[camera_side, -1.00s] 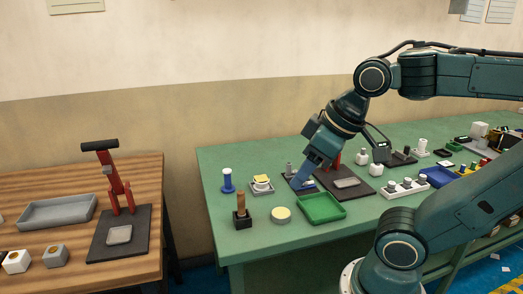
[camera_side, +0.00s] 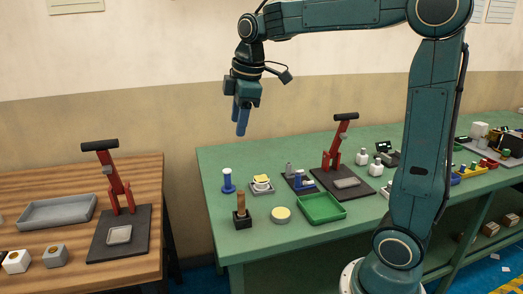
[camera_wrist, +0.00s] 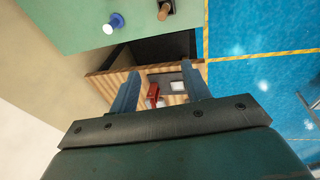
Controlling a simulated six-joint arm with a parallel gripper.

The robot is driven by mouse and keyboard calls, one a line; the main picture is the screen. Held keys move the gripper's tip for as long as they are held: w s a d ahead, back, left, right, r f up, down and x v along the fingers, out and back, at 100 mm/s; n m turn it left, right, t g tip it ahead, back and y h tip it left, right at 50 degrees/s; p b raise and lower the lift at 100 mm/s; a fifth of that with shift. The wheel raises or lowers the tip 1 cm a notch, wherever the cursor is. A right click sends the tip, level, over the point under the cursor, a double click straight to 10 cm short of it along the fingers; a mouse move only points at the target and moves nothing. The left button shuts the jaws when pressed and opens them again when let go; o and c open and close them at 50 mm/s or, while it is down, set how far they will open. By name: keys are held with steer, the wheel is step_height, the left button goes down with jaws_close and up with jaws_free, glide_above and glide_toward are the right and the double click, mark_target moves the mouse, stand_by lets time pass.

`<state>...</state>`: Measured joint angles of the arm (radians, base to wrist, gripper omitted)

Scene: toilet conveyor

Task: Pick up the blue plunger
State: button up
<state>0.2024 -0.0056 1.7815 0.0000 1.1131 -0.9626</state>
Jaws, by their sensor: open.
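A blue plunger (camera_side: 228,182) with a pale round top stands upright at the left back corner of the green table. In the wrist view the plunger (camera_wrist: 114,22) is near the top, left of centre. My gripper (camera_side: 240,131) is high above the table, pointing down, a little right of the plunger in the side view and well clear of it. In the wrist view my gripper's (camera_wrist: 160,86) two blue fingers are apart with nothing between them. A smaller blue and white item (camera_side: 300,181) sits on a small dark plate farther right.
A wooden-handled stamp (camera_side: 241,206) stands in front of the plunger. A wooden table (camera_side: 75,225) stands left, across a gap.

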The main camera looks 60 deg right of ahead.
steer(key=w+d+f+n+g, duration=0.1)
steer(key=w+d+f+n, duration=0.35)
steer(key=w+d, duration=0.45)
steer(key=n+g, duration=0.2)
steer(key=n, duration=0.3)
glide_above(227, 170)
step_height(227, 170, down, 10)
steer(key=shift+y, duration=0.3)
steer(key=shift+f, duration=4.25)
steer(key=shift+s, duration=0.1)
steer(key=shift+f, duration=2.6)
steer(key=c, duration=1)
